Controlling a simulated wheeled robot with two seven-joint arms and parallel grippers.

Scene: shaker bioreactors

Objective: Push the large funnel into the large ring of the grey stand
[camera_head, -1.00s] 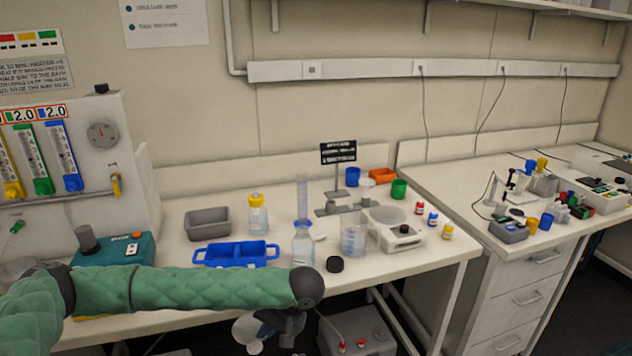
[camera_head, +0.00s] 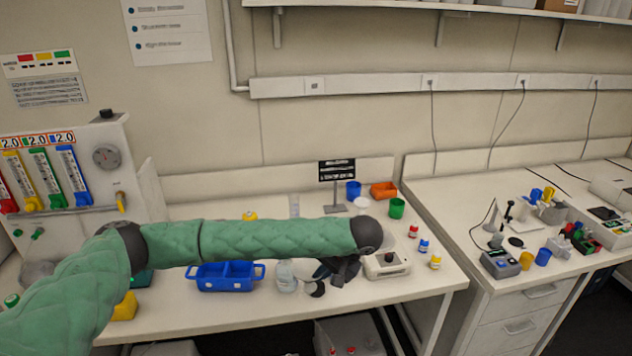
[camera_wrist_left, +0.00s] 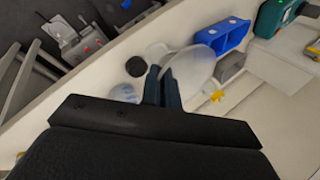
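My left gripper (camera_head: 340,274) hangs over the bench between the blue tray and the white scale, partly hidden by my own wrist. In the left wrist view its two dark fingers (camera_wrist_left: 163,88) are close together, shut on the translucent white large funnel (camera_wrist_left: 192,68). The funnel's wide part sits beyond and to the right of the fingertips. My left forearm covers the middle of the bench, and the grey stand's rings cannot be made out. My right gripper is not in view.
The blue tray (camera_head: 226,279) and a clear bottle (camera_head: 286,277) stand left of the gripper. The white scale (camera_head: 387,264) is close on its right, with several small bottles beyond. A sign on a post (camera_head: 337,186), a green cup (camera_head: 396,208) and an orange tray (camera_head: 383,189) stand behind.

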